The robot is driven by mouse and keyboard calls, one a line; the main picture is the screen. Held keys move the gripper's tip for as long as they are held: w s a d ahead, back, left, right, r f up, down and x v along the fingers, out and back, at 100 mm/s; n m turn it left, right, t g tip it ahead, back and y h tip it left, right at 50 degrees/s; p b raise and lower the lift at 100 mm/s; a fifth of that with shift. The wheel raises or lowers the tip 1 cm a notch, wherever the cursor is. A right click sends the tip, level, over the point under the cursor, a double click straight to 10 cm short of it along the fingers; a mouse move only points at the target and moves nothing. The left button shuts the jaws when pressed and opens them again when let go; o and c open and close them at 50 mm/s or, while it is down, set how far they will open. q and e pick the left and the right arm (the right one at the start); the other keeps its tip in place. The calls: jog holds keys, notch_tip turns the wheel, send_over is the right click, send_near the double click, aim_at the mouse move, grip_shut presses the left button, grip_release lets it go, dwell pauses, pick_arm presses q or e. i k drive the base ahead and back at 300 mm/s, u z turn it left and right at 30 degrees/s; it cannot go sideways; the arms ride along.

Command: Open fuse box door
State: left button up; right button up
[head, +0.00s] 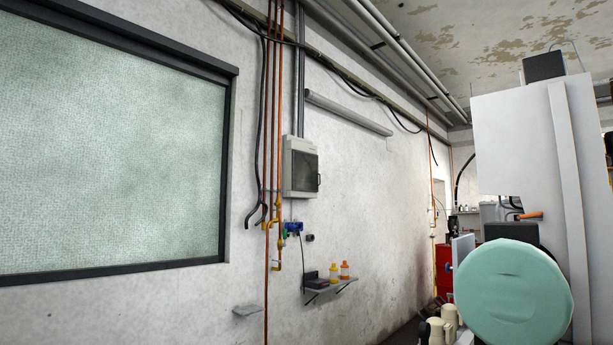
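The fuse box (300,167) is a light grey box on the white wall, left of the picture's middle. Its dark-paned door (305,171) looks closed, with a small dark handle at its right edge. Grey conduits run up from its top. Neither of my grippers shows in the head view, and nothing is seen touching the box.
Copper pipes (273,130) and black cables run down the wall left of the box. A small shelf (331,285) with two yellow-orange bottles juts out below it. A round mint-green object (513,295) and a tall white panel (520,140) fill the right side.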

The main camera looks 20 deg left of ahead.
aim_at(305, 174)
jog(key=u, duration=0.9)
jog(key=i, duration=4.55)
jog(key=z, duration=1.35)
jog(key=i, duration=2.3)
jog(key=u, duration=0.3)
